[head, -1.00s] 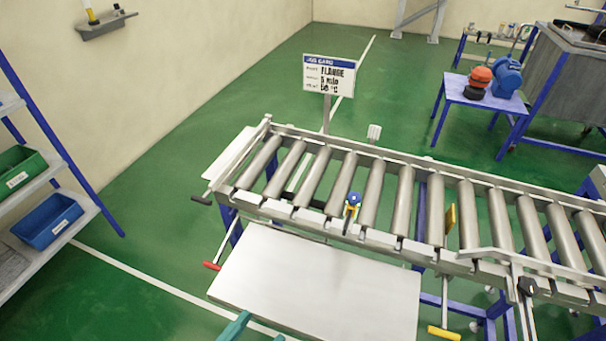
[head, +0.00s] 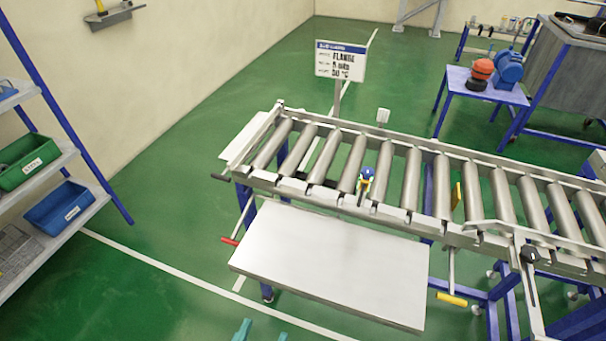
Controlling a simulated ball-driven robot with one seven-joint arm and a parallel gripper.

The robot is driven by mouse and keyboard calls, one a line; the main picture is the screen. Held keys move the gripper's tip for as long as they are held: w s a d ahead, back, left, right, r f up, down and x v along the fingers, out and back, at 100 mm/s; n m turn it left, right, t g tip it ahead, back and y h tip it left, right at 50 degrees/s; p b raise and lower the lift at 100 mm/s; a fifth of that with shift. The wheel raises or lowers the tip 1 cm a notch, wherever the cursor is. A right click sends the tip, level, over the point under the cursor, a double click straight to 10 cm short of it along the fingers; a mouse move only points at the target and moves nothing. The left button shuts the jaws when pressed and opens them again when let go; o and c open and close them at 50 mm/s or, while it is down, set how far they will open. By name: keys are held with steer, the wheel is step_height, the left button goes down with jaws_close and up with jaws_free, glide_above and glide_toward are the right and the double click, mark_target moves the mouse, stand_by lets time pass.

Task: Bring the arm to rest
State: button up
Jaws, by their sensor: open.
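My gripper (head: 260,335) shows only as two teal fingertips at the bottom edge of the head view. The tips stand apart with green floor between them, so it is open, and nothing shows between them. The rest of my arm is out of view. The tips appear below the front edge of the pale flat table (head: 325,265), clear of it in the picture.
A roller conveyor (head: 400,178) runs behind the table, with a small blue and yellow part (head: 366,180) on it. A sign (head: 340,62) stands behind it. Shelves with green (head: 28,160) and blue bins (head: 62,205) are left. Green floor (head: 150,290) is open between.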

steer(key=s+d+f+n+g+y+b, duration=0.1)
steer(key=s+d+f+n+g+y, duration=0.1)
steer(key=d+f+y, duration=0.3)
steer(key=s+d+f+n+g+y+b, duration=0.1)
steer(key=d+f+n+g, duration=0.15)
steer(key=f, duration=0.45)
steer(key=s+d+f+n+g+y, duration=0.2)
steer(key=d+f+n+y, duration=0.15)
steer(key=f, duration=0.35)
steer(key=s+d+m+g+h+b, duration=0.1)
steer(key=d+g, duration=0.3)
steer(key=d, duration=0.7)
steer(key=s+d+m+g+h+b, duration=0.1)
steer(key=s+d+m+g+h, duration=0.2)
steer(key=d, duration=0.8)
steer(key=shift+s+d+r+g, duration=0.25)
steer(key=shift+s+r+g, duration=0.15)
steer(key=shift+s+g, duration=0.35)
steer(key=shift+s+d+r+m, duration=0.25)
steer(key=shift+d+m, duration=0.15)
steer(key=shift+c, duration=0.2)
